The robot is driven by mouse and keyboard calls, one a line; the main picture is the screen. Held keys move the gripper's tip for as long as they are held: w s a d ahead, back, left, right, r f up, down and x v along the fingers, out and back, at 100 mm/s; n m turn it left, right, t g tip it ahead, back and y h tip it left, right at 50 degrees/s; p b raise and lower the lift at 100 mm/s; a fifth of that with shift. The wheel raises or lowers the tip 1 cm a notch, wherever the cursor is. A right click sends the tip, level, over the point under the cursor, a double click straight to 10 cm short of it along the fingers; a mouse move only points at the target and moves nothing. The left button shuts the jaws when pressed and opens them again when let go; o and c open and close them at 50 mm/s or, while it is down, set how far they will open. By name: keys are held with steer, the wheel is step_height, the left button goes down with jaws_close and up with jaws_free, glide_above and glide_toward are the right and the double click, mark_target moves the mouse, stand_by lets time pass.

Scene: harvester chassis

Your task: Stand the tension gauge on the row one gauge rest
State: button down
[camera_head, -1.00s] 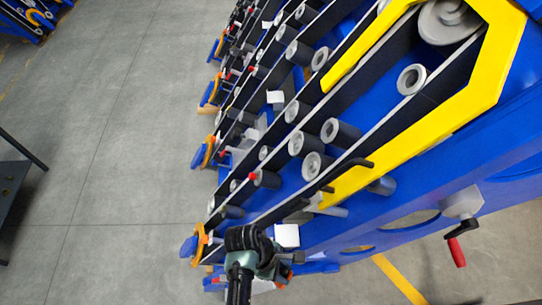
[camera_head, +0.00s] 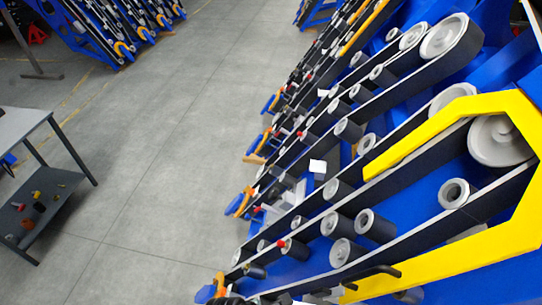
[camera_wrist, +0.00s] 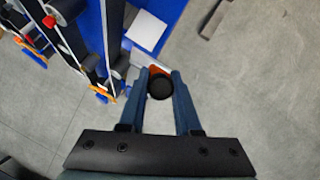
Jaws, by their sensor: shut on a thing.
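My gripper (camera_wrist: 161,76) is shut on a dark round thing with an orange-red part, which I take to be the tension gauge (camera_wrist: 160,88). The gauge sits between the two fingertips in the wrist view, over the grey floor beside the blue frame. A flat white plate (camera_wrist: 147,30) lies just ahead of the fingertips on the blue frame, apart from the gauge. It may be the row one gauge rest, but I cannot tell for sure. In the head view the gripper and gauge are not clearly seen at the bottom edge.
The harvester rows (camera_head: 345,210) with rollers, belts and yellow guards (camera_head: 450,255) fill the right. Orange-tipped blue row ends (camera_head: 240,202) stick out over the aisle. A grey table (camera_head: 18,128) with a lower shelf of small parts stands left. The floor (camera_head: 150,180) between is clear.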

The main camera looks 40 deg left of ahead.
steer(key=w+d+f+b, duration=0.2)
steer(key=w+f+b, duration=0.1)
steer(key=w, duration=0.8)
steer(key=shift+f, duration=0.3)
steer(key=shift+f+b, duration=0.4)
stand_by(0.4)
steer(key=c, duration=0.5)
jaws_free()
steer(key=shift+s, duration=0.1)
steer(key=b+v, duration=0.1)
steer(key=v, duration=1.2)
steer(key=shift+b, duration=0.4)
